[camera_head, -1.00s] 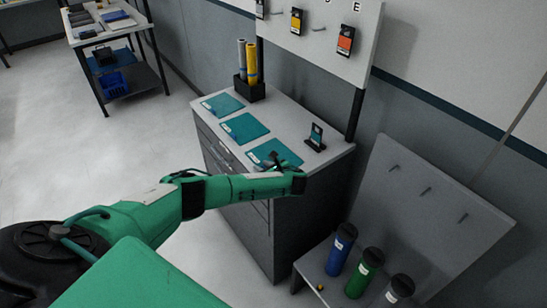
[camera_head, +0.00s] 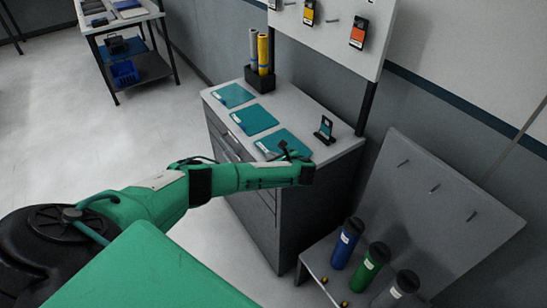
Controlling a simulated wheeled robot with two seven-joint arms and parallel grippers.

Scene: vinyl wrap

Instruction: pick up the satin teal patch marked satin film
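Three teal patches with small pale labels lie in a row on top of the grey cabinet (camera_head: 318,162): a far patch (camera_head: 233,95), a middle patch (camera_head: 254,119) and a near patch (camera_head: 281,138). The labels are too small to read, so I cannot tell which is the satin film. My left gripper (camera_head: 289,153) is over the near patch, at the end of my green arm, and partly hides it. Its fingers are too small and dark to tell open from shut. My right gripper is not in view.
A black holder (camera_head: 260,79) with rolls stands at the cabinet's back. Blue (camera_head: 346,243), green (camera_head: 370,266) and grey (camera_head: 396,290) cylinders stand on a low bench at lower right.

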